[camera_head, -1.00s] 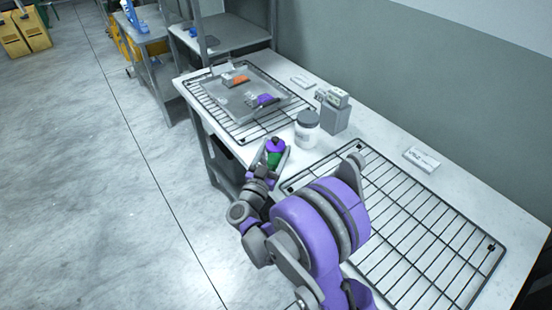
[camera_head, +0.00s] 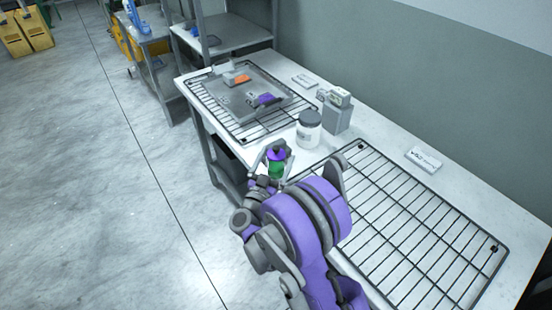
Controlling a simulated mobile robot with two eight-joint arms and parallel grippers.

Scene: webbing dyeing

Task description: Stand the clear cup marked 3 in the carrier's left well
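I cannot make out a clear cup marked 3, and no carrier with wells can be told for sure. My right gripper (camera_head: 274,164) is at the table's near edge, between the two wire racks. Its fingers are on both sides of a small upright green object with a purple top (camera_head: 277,169), and it appears to hold it. Any marking on this object is too small to read. My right arm hides part of the near rack and table edge. My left gripper is not in view.
A metal tray (camera_head: 232,99) with orange (camera_head: 242,79) and purple (camera_head: 267,99) items lies on the far rack. A lidded white jar (camera_head: 308,134) and a grey device (camera_head: 337,117) stand behind my gripper. The near wire rack (camera_head: 405,225) is empty. Small white labels (camera_head: 423,160) lie along the wall side.

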